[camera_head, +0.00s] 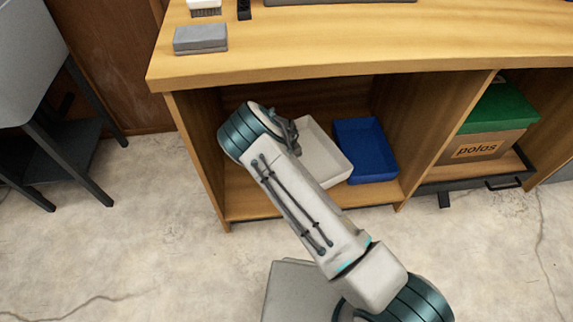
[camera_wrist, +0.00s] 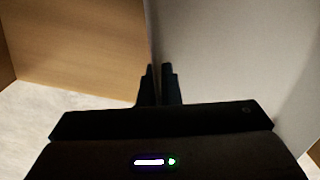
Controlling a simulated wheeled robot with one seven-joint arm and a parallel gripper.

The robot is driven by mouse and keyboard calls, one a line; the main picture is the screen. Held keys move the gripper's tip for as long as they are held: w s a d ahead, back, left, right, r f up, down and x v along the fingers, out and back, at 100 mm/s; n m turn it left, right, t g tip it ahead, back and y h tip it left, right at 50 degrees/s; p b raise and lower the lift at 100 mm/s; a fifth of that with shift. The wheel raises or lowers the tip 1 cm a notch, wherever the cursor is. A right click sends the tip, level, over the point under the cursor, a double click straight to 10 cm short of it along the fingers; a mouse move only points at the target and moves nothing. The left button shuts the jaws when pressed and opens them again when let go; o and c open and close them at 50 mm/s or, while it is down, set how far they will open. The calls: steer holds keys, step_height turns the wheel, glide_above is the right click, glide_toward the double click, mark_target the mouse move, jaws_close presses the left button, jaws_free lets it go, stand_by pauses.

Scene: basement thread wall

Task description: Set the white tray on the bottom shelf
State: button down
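The white tray (camera_head: 325,158) is inside the left open bay of the wooden cabinet, just above or on the bottom shelf (camera_head: 262,208); I cannot tell whether it touches. My gripper (camera_head: 292,130) is at the tray's upper left side, partly hidden behind my arm. In the wrist view, the two dark fingers (camera_wrist: 159,84) are close together with the edge of a pale wall, the white tray (camera_wrist: 225,60), running between them. They look shut on that wall. My arm hides the tray's left part.
A blue tray (camera_head: 366,150) sits right beside the white tray. The cabinet's upright divider (camera_head: 428,130) stands to its right. The wooden top (camera_head: 350,45) overhangs the bay. A box with a green lid (camera_head: 490,140) is in the right bay.

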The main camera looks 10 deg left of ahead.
steer(key=shift+f+b, duration=1.95)
steer(key=shift+f, duration=1.3)
steer(key=shift+f+b, duration=0.45)
steer(key=shift+f, duration=0.15)
steer(key=c, duration=1.6)
jaws_free()
steer(key=shift+o, duration=0.2)
steer(key=shift+s+r, duration=0.1)
step_height(320, 180, up, 14)
steer(key=p, duration=0.5)
steer(key=shift+s+a+p, duration=0.2)
steer(key=shift+a+p, duration=0.1)
steer(key=shift+p, duration=0.1)
